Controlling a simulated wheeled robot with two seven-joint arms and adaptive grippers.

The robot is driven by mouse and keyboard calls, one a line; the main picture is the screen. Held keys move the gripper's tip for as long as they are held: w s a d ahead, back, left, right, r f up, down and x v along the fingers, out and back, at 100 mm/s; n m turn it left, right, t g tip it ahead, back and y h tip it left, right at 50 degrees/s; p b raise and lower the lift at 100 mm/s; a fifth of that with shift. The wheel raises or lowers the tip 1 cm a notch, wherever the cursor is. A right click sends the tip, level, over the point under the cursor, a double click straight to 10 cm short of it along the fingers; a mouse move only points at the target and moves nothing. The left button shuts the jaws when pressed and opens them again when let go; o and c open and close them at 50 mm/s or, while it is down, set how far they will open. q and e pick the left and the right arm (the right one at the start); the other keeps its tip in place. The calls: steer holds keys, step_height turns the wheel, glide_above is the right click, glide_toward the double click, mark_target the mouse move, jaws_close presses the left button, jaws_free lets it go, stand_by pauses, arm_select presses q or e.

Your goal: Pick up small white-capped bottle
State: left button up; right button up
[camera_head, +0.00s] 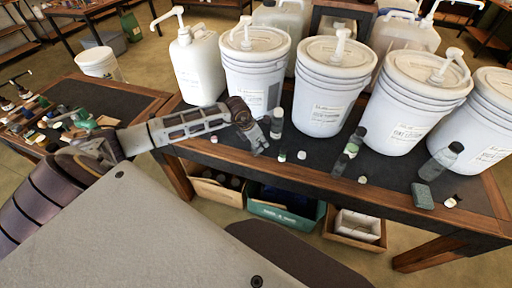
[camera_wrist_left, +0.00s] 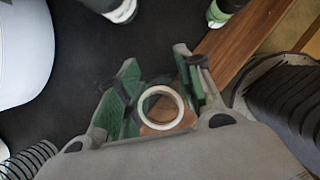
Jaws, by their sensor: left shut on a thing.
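My left gripper (camera_head: 261,143) reaches in from the left over the front of the dark tabletop. In the left wrist view its green-padded fingers (camera_wrist_left: 158,62) are shut on a small round thing with a white ring-like top, which appears to be the small white-capped bottle (camera_wrist_left: 162,92). The bottle's body is mostly hidden, and I cannot tell whether it touches the table. My right gripper is not in view.
Large white pump buckets (camera_head: 335,85) line the table's back. A dark bottle (camera_head: 277,122) stands close beside the gripper. Green-labelled bottles (camera_head: 350,150), a clear bottle (camera_head: 440,162) and a grey-green block (camera_head: 422,196) stand to the right. The wooden front edge (camera_head: 325,182) is close.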

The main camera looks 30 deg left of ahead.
arm_select(q)
steer(key=shift+r, duration=0.15)
steer(key=shift+r+p, duration=0.3)
steer(key=shift+r, duration=0.4)
step_height(320, 180, up, 7)
steer(key=p, duration=0.3)
steer(key=shift+f+p, duration=0.15)
steer(key=shift+p, duration=0.2)
steer(key=shift+r+p, duration=0.35)
steer(key=shift+r, duration=0.5)
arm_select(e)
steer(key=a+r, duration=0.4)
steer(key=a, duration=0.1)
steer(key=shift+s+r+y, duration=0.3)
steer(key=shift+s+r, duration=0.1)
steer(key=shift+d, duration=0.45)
arm_select(q)
steer(key=shift+s+f, duration=0.15)
